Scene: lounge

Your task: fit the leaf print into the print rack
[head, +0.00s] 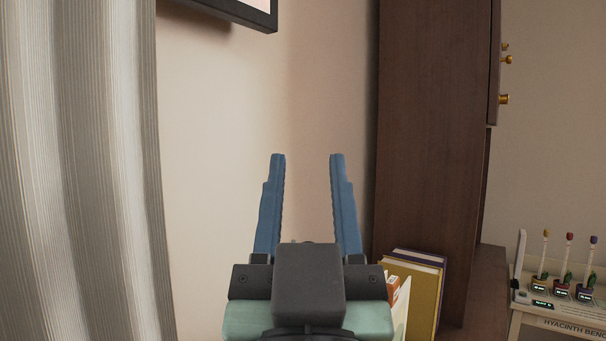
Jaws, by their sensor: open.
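My gripper (306,158) is in the middle of the head view, with its two blue fingers pointing up and spread apart. Nothing is between the fingers; only the pale wall shows behind them. I cannot make out the leaf print or the print rack in this view. My gripper's body hides part of what is below and behind it.
A grey striped curtain (80,170) hangs at the left. A dark wooden cabinet (430,140) stands right of my gripper. Books (425,290) stand at its foot, close to my gripper. A bench device (560,290) with small pots is at far right. A framed picture (245,12) hangs above.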

